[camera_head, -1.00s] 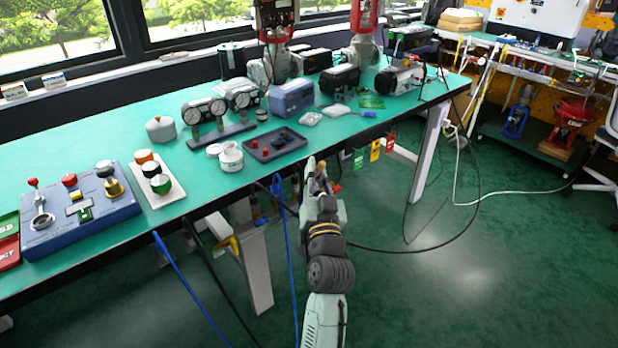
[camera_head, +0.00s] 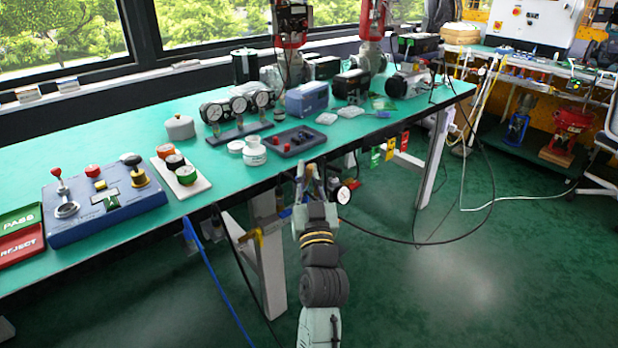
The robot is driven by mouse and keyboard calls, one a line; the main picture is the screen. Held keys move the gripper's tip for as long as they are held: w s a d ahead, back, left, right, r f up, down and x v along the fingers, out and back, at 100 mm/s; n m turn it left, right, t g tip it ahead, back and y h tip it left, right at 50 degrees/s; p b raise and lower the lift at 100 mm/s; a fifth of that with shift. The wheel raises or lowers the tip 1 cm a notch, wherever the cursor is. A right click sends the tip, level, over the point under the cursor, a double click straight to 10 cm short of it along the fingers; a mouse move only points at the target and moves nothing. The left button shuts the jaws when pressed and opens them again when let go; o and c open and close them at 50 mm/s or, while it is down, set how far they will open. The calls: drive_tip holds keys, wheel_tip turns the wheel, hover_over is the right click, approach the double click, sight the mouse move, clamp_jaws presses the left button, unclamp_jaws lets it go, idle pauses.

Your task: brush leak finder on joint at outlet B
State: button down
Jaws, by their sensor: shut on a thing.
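My gripper (camera_head: 311,180) is at the front edge of the green bench, right of the white jar. Its fingers are close together on a small thin thing that I cannot make out; a brush is not clearly visible. The white jar (camera_head: 254,151), perhaps the leak finder, stands near the front edge with a white round piece (camera_head: 236,146) beside it. Blue and black housings, one blue box (camera_head: 307,98) among them, stand towards the back right. I cannot tell which joint is outlet B; no such label is readable.
A three-gauge stand (camera_head: 238,117) and a dark tray (camera_head: 294,140) are on the bench (camera_head: 110,144). A blue control box (camera_head: 103,204) is at left. A round gauge (camera_head: 343,194) and coloured tags (camera_head: 390,148) hang by the front edge.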

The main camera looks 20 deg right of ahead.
drive_tip(key=shift+w+d+f+b, duration=0.15)
drive_tip(key=shift+w+f+b, duration=0.25)
drive_tip(key=shift+w+f, duration=0.55)
drive_tip(key=shift+w+d+f+b, duration=0.15)
drive_tip(key=shift+w+f+b, duration=0.25)
drive_tip(key=shift+w+f, duration=0.55)
drive_tip(key=shift+w+r, duration=0.1)
drive_tip(key=shift+w, duration=0.3)
drive_tip(key=shift+w+d+f+b, duration=0.1)
drive_tip(key=shift+w+f+b, duration=0.1)
drive_tip(key=shift+w+b, duration=0.15)
drive_tip(key=shift+d+b, duration=0.3)
drive_tip(key=shift+r, duration=0.1)
drive_tip(key=shift+s+a+r+p, duration=0.25)
drive_tip(key=shift+s+r+p, duration=0.3)
drive_tip(key=shift+s+r, duration=0.5)
drive_tip(key=shift+s+a+r+p, duration=0.2)
drive_tip(key=shift+s+r+p, duration=0.35)
drive_tip(key=shift+s+r, duration=0.5)
drive_tip(key=shift+s+f, duration=0.1)
drive_tip(key=shift+f, duration=0.1)
